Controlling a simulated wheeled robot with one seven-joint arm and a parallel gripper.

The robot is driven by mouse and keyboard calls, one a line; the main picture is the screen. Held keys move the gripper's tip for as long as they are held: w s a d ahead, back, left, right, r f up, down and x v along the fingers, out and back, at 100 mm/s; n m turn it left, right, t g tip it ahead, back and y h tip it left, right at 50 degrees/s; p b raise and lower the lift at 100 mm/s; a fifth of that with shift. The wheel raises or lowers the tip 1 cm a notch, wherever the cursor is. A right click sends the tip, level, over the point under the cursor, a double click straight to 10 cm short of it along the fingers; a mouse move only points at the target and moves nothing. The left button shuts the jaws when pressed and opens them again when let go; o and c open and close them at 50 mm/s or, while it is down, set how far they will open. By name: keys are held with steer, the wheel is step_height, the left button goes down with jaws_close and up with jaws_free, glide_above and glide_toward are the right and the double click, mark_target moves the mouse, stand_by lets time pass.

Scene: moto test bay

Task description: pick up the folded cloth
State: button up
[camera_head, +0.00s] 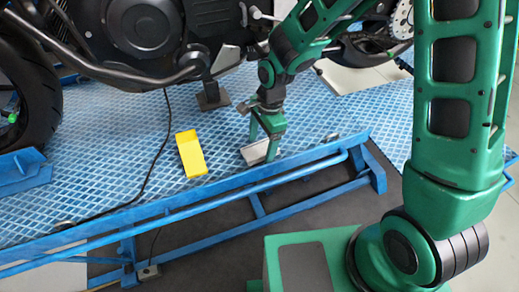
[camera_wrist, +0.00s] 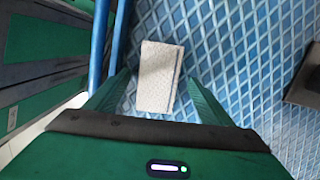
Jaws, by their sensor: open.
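The folded cloth (camera_wrist: 159,77) is a pale, speckled rectangle lying on the blue patterned lift platform, near its blue edge rail. In the head view the cloth (camera_head: 256,153) shows between and below my gripper's fingers, partly hidden by them. My green gripper (camera_head: 262,149) is open and points down over the cloth, with one finger on either side of it. In the wrist view the fingers of my gripper (camera_wrist: 163,92) flank the cloth's lower part. I cannot tell whether the fingers touch it or the platform.
A yellow block (camera_head: 191,154) lies on the platform left of my gripper. A black cable (camera_head: 157,150) runs farther left. A motorcycle (camera_head: 140,30) stands behind, with a dark stand foot (camera_head: 212,97) below it. The blue rail (camera_head: 215,188) runs along the platform's front edge.

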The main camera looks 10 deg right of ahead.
mark_target(259, 148)
steer(key=c, duration=1.1)
steer(key=shift+r, duration=0.15)
steer(key=shift+r, duration=0.6)
step_height(259, 148, up, 3)
steer(key=shift+w+f, duration=0.1)
steer(key=shift+f, duration=0.05)
steer(key=s+a+r, duration=0.2)
steer(key=s, duration=0.1)
steer(key=s+a+r, duration=0.2)
steer(key=s, duration=0.2)
steer(key=s+a+r, duration=0.2)
steer(key=s+r, duration=0.1)
steer(key=shift+s, duration=0.15)
